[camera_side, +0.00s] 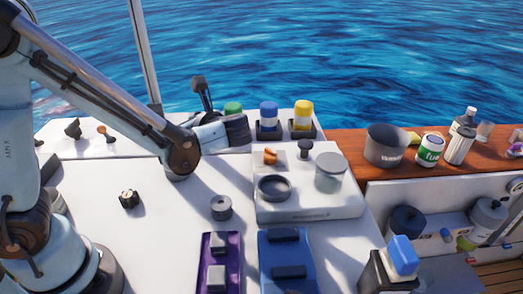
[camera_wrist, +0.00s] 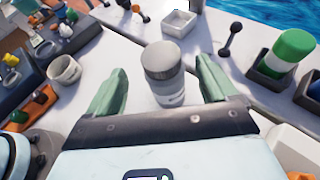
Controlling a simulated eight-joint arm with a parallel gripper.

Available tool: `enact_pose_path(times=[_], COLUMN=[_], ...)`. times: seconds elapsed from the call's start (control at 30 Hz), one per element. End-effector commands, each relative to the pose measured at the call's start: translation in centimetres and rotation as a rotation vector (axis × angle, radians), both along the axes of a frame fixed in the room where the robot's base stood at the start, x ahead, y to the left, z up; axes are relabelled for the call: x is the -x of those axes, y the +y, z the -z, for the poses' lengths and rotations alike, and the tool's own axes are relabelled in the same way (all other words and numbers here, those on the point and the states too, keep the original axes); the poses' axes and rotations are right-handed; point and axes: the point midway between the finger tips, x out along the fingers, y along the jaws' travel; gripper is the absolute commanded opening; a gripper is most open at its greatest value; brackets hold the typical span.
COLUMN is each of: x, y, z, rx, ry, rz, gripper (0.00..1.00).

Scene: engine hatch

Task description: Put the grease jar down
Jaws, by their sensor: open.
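A jar with a grey lid and a pale labelled body, which I take as the grease jar (camera_wrist: 168,88), stands upright on the white deck in the wrist view. My gripper (camera_wrist: 162,76) is open, with one green finger on each side of the jar and a visible gap to both. In the side view my gripper (camera_side: 236,130) is at the back of the white deck, near the green-capped bottle, and I cannot make out the jar there.
Green (camera_side: 232,107), blue (camera_side: 268,112) and yellow (camera_side: 302,112) capped bottles stand in dark holders at the back. A dark ring dish (camera_side: 274,188) is on the platform. A lever (camera_wrist: 232,38) and a white box (camera_wrist: 180,22) lie beyond the jar.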

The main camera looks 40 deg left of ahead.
Motion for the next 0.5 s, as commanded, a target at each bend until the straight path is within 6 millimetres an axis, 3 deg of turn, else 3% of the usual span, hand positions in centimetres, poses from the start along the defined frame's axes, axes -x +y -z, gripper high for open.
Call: enact_pose_path(times=[0.1,0.27,0.5], x=[0.0,0.0,0.2], y=[-1.8,-3.0,-2.2], z=[-0.7,-1.3,-1.0], rx=[0.0,0.0,0.153], ry=[0.0,-0.002,-0.151], rz=[0.003,0.001,-0.024], gripper=[0.86,0.86,0.86])
